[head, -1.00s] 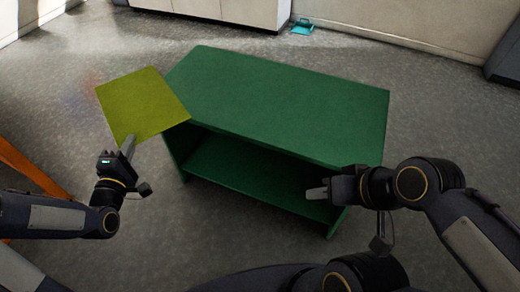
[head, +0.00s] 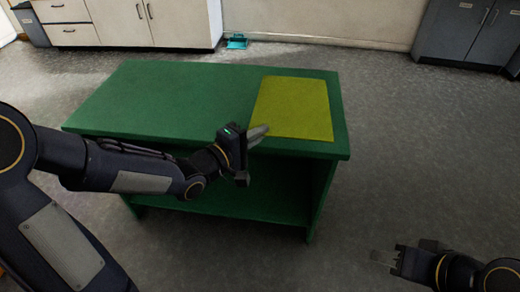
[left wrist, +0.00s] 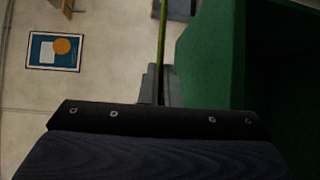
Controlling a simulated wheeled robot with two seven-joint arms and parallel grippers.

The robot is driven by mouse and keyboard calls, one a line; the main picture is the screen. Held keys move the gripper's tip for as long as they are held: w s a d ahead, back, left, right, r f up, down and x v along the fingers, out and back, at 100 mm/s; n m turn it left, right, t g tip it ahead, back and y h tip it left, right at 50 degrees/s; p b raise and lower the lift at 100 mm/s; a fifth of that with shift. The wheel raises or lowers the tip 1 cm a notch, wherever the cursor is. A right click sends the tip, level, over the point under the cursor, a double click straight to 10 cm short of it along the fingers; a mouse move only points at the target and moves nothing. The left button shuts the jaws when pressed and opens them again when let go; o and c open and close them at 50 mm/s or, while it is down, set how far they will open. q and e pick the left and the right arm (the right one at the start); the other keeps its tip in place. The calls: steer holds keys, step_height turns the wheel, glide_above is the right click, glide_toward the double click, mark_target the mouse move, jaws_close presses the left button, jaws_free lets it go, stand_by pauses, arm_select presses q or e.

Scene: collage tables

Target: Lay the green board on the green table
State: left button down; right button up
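The green board (head: 292,108) is a thin, flat yellow-green square. In the head view it appears over the right part of the green table (head: 170,95). My left gripper (head: 258,133) is shut on the board's near left edge. In the left wrist view the board (left wrist: 162,40) shows edge-on between the fingers. A gap separates it from the green table (left wrist: 207,55) there, so it is held a little above the top, roughly level. My right gripper (head: 383,258) is right of the table, low in the picture and empty; its finger opening cannot be made out.
The table's left and middle top is bare, and a lower shelf (head: 235,200) lies under it. White cabinets (head: 130,22) and grey cabinets (head: 465,32) stand at the back. A small teal item (head: 237,41) lies on the floor by the wall. The floor right of the table is clear.

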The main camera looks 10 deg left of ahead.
mark_target(263, 146)
arm_select(q)
steer(key=shift+w+f+b, duration=1.3)
steer(key=shift+f, duration=0.5)
steer(key=shift+w+f+b, duration=1.35)
steer(key=shift+f, duration=0.5)
steer(key=shift+w+f+b, duration=1.3)
steer(key=shift+f, duration=0.5)
steer(key=c, duration=0.9)
jaws_free()
steer(key=shift+s+f, duration=0.1)
steer(key=shift+f, duration=0.25)
steer(key=shift+c, duration=0.8)
